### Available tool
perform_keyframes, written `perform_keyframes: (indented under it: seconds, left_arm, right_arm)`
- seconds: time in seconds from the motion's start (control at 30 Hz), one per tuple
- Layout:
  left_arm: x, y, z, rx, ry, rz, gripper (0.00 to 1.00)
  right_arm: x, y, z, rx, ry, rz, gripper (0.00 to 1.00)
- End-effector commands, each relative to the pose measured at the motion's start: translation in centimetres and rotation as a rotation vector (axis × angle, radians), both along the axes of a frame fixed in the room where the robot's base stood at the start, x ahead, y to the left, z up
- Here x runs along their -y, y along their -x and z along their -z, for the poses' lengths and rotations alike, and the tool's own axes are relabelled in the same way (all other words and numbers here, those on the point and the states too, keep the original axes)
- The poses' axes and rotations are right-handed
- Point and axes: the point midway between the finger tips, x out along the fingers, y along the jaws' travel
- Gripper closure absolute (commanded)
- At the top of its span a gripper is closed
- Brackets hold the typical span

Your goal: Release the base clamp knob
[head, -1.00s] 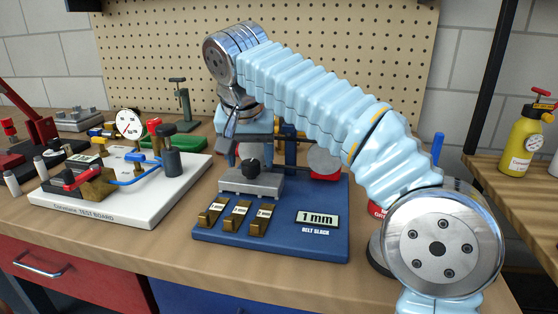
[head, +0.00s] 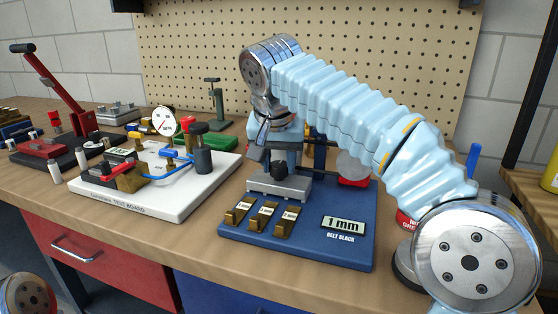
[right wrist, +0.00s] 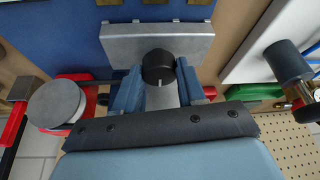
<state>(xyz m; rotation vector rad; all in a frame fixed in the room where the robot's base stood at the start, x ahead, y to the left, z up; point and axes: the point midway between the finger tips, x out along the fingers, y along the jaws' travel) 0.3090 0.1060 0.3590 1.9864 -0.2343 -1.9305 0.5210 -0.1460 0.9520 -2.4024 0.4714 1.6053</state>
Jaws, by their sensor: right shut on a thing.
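The black base clamp knob (right wrist: 158,66) sits on a grey metal clamp block (right wrist: 120,42) at the back of the blue board (head: 352,250). A white line marks its side. My right gripper (right wrist: 158,92) is shut on the knob, with one pale blue finger on each side of it in the right wrist view. In the head view, the knob (head: 278,169) shows small and partly covered below the right gripper (head: 280,158), above the clamp block (head: 272,187). My left gripper is out of view.
The blue board carries several brass gauge pieces (head: 263,216) and a "1 mm BELT SLACK" plate (head: 343,224). A white test board (head: 150,200) with a dial gauge stands to the left. A red can is partly hidden behind my right arm.

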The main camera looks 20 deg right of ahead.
Motion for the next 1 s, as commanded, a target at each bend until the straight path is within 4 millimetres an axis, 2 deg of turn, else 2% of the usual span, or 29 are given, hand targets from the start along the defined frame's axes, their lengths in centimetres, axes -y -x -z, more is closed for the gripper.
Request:
perform_keyframes:
  seconds: [0.37, 1.0]
  left_arm:
    - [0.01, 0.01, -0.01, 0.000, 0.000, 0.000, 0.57]
    - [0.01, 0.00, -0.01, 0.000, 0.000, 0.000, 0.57]
  right_arm:
    - [0.17, 0.04, -0.06, 0.001, -0.002, -0.181, 0.91]
    - [0.49, -0.06, -0.05, 0.002, -0.002, -0.761, 0.91]
